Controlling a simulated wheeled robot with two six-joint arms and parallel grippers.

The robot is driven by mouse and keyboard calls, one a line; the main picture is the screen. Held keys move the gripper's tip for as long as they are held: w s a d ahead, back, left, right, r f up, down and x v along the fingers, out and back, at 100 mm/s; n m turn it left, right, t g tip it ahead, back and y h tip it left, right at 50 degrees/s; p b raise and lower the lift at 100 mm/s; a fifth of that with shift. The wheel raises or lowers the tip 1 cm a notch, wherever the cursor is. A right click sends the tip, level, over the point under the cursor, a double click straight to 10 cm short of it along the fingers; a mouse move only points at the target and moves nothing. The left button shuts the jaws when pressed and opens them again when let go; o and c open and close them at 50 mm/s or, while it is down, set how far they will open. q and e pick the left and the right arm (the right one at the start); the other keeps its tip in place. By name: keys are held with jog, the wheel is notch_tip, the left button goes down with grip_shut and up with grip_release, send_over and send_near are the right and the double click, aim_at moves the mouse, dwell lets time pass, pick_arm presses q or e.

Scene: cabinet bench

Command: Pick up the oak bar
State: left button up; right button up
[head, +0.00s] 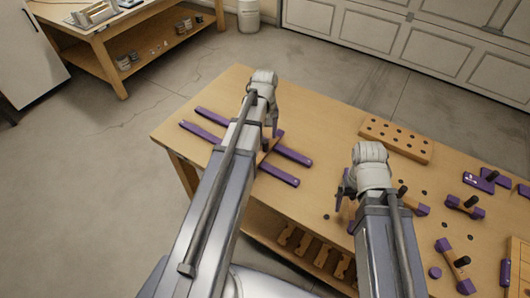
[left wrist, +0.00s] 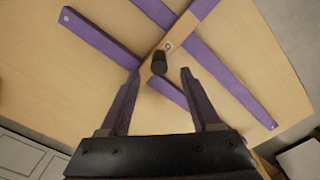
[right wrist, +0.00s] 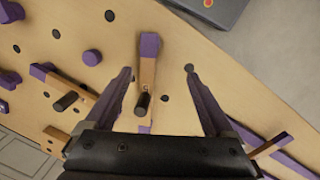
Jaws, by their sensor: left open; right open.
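An oak-coloured bar (left wrist: 180,32) with a dark knob (left wrist: 159,64) lies across purple slats in the left wrist view. My left gripper (left wrist: 160,71) is open, its fingertips on either side of the knob; I cannot tell the height between them. In the head view my left gripper (head: 271,128) is over the slats and mostly hides this bar. My right gripper (right wrist: 158,72) is open around the picture position of a wooden piece (right wrist: 147,74) with purple ends and a black peg. In the head view my right gripper (head: 346,188) is near the bench's front edge.
Purple slats (head: 278,173) lie on the left part of the bench (head: 330,125). A wooden block with holes (head: 396,140) is at the back. Several purple-and-wood pieces with black pegs (head: 464,206) fill the right side. The bench's back left is clear.

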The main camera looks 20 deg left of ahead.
aim_at(266, 141)
pick_arm(q)
jog(key=shift+s+d+f+b, duration=0.1)
jog(key=shift+f+b, duration=1.2)
jog(key=shift+f, duration=0.15)
jog(key=shift+s+d+f+b, duration=0.1)
jog(key=shift+f+b, duration=1.2)
jog(key=shift+f, duration=0.1)
pick_arm(e)
jog(key=shift+f, duration=2.85)
pick_arm(q)
jog(key=shift+r, duration=0.1)
pick_arm(e)
jog(key=shift+r, duration=0.1)
pick_arm(q)
grip_shut()
